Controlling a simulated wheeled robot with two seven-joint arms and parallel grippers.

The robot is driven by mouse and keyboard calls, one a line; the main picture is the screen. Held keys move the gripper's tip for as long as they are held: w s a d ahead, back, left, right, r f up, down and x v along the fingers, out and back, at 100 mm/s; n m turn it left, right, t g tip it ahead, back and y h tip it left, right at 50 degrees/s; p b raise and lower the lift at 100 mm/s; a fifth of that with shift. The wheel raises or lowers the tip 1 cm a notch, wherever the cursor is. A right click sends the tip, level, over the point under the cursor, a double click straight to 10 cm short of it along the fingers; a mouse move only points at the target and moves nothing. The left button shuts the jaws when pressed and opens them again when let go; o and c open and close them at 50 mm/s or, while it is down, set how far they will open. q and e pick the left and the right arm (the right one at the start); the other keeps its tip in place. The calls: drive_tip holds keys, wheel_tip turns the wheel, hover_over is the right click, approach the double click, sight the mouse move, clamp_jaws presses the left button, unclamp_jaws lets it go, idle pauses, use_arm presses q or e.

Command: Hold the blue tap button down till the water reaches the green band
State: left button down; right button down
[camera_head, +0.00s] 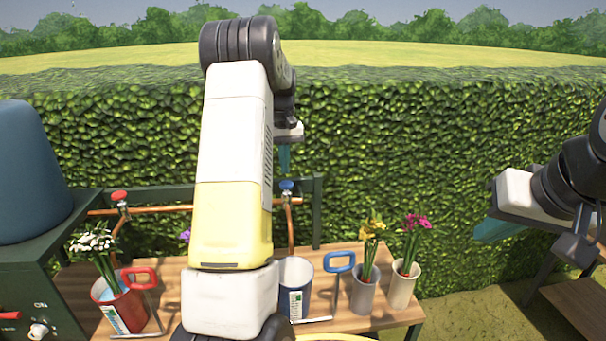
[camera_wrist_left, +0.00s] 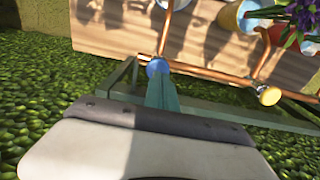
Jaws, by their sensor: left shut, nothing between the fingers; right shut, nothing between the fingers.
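The blue tap button (camera_head: 287,186) sits on top of a copper tap behind the table. It also shows in the left wrist view (camera_wrist_left: 157,65). My left gripper (camera_head: 285,168) is shut and empty, pointing down just above the button. In the left wrist view its teal fingers (camera_wrist_left: 160,92) overlap the button's edge, and I cannot tell whether they touch. My right gripper (camera_head: 497,229) is shut and empty at the right.
A red tap button (camera_head: 119,196) is at the left on the copper pipe (camera_head: 160,210). A red bucket (camera_head: 120,308) with white flowers stands below it. Two flower pots, one grey (camera_head: 364,294) and one cream (camera_head: 402,287), stand at the right of the table. A hedge is behind.

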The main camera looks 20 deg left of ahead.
sight(285, 184)
use_arm(q)
drive_tip(key=shift+f, duration=1.85)
